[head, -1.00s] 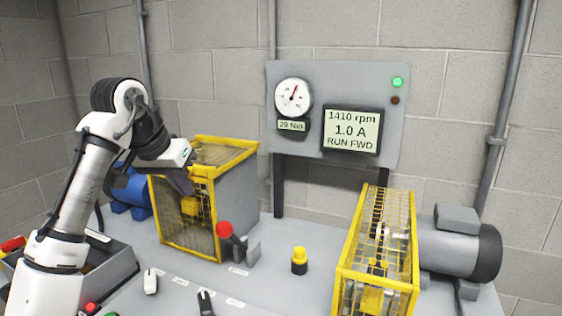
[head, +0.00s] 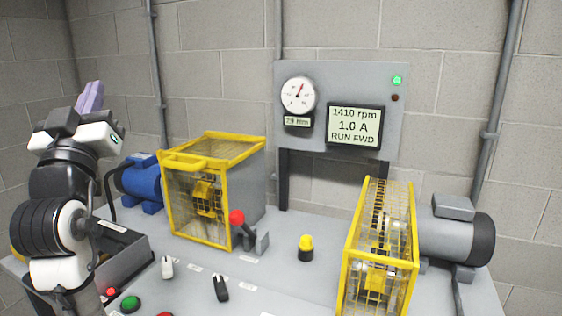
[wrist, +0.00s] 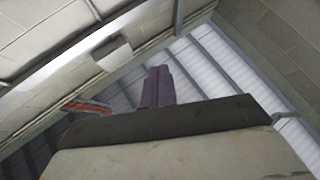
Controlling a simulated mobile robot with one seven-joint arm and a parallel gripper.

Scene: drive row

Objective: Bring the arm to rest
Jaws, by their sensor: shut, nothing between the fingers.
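My arm is folded up at the left of the head view, with my gripper (head: 90,97) raised and its purple fingers pointing up. The fingers are close together, with nothing between them. The gripper is clear of the bench and apart from the yellow-framed guards. In the wrist view the fingers (wrist: 158,86) stand upright and together against the ceiling and upper walls.
A yellow mesh guard (head: 195,243) with a blue motor (head: 138,184) stands nearest my arm. A lever with a red knob (head: 237,218), a second guard (head: 347,276), a grey motor (head: 447,236) and a panel (head: 340,72) reading RUN FWD lie further right. A grey bin (head: 125,268) sits below the arm.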

